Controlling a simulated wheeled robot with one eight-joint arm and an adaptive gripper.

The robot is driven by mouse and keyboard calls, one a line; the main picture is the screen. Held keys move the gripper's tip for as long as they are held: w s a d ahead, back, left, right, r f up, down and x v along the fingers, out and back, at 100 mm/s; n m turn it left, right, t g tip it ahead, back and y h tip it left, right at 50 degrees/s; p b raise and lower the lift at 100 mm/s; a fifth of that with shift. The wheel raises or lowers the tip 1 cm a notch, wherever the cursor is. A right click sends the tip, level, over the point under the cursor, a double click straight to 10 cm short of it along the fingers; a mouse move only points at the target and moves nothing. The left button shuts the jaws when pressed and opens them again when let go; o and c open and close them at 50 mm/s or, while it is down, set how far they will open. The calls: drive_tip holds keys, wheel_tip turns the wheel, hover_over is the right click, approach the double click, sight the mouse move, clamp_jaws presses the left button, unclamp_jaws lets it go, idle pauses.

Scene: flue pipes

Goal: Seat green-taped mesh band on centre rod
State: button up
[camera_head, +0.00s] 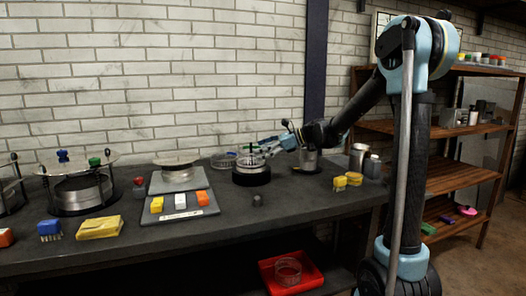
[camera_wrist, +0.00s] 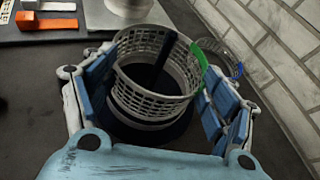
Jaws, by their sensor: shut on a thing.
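The mesh band with green tape is a pale ring of open lattice in the wrist view (camera_wrist: 150,100), its green strip on the right side. My gripper (camera_wrist: 155,72) has its blue fingers on opposite sides of the band, shut on it. A dark upright rod (camera_wrist: 164,62) shows inside the ring, so the band is around the rod. A round black base (camera_wrist: 125,128) lies below; I cannot tell whether the band touches it. In the head view, my gripper (camera_head: 268,148) is at the band (camera_head: 250,159) above the black base (camera_head: 251,177).
Another mesh band (camera_head: 222,161) stands just behind the base. A board with yellow, white and orange blocks (camera_head: 180,203) lies to the left. A metal canister (camera_head: 309,161) stands to the right. A red tray (camera_head: 291,284) with a mesh ring (camera_head: 288,270) is below the bench.

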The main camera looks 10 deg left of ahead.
drive_tip(key=shift+f, duration=1.1)
drive_tip(key=o, duration=1.3)
drive_tip(key=v, duration=1.2)
drive_tip(key=shift+w+f, duration=0.1)
drive_tip(key=shift+w, duration=0.05)
